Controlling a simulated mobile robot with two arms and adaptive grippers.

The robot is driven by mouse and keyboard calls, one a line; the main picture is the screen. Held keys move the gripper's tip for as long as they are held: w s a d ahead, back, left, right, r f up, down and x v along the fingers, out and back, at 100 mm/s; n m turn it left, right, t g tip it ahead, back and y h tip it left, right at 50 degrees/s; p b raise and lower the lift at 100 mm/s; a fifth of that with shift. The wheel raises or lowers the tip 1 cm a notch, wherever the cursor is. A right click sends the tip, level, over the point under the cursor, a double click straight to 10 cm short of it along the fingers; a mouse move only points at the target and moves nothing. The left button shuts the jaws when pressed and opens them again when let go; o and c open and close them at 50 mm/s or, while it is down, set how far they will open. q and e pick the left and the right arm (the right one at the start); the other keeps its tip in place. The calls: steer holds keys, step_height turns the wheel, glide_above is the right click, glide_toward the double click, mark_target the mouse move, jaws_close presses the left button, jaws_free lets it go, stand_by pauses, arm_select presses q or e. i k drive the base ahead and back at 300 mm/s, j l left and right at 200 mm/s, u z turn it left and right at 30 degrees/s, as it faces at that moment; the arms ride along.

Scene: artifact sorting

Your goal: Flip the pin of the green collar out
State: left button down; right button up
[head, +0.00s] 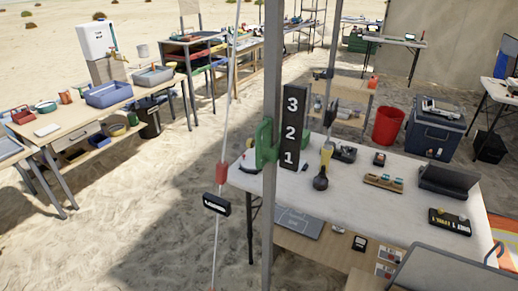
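A green collar (266,144) sits on the thick grey upright pole (272,60), beside the black board marked 3, 2, 1. Its body bulges out to the left of the pole like a handle, and some green also shows right of the board. Its pin is too small or hidden to make out, so I cannot tell whether it is in or out. Neither of my grippers shows in the head view.
A black number board (293,100) stands beside the pole. A thin pole with a red part (222,173) and a black box (217,204) is to the left. A white table (350,200) holding several tools stands behind. Open sand (130,220) lies left.

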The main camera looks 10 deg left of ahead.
mark_target(250, 144)
steer(key=j+z, duration=0.1)
steer(key=z, duration=0.55)
steer(key=j+z, duration=0.45)
steer(key=j, duration=0.2)
steer(key=k+j+z, duration=0.15)
steer(key=j+z, duration=0.35)
steer(key=j, duration=0.15)
steer(key=k+j, duration=0.1)
steer(key=j, duration=0.25)
steer(key=k+j, duration=0.1)
steer(key=j, duration=0.25)
steer(key=k+j+z, duration=0.1)
steer(key=j, duration=0.25)
steer(key=k+j, duration=0.15)
steer(key=j, duration=0.2)
steer(key=k+j, duration=0.1)
steer(key=j, duration=0.25)
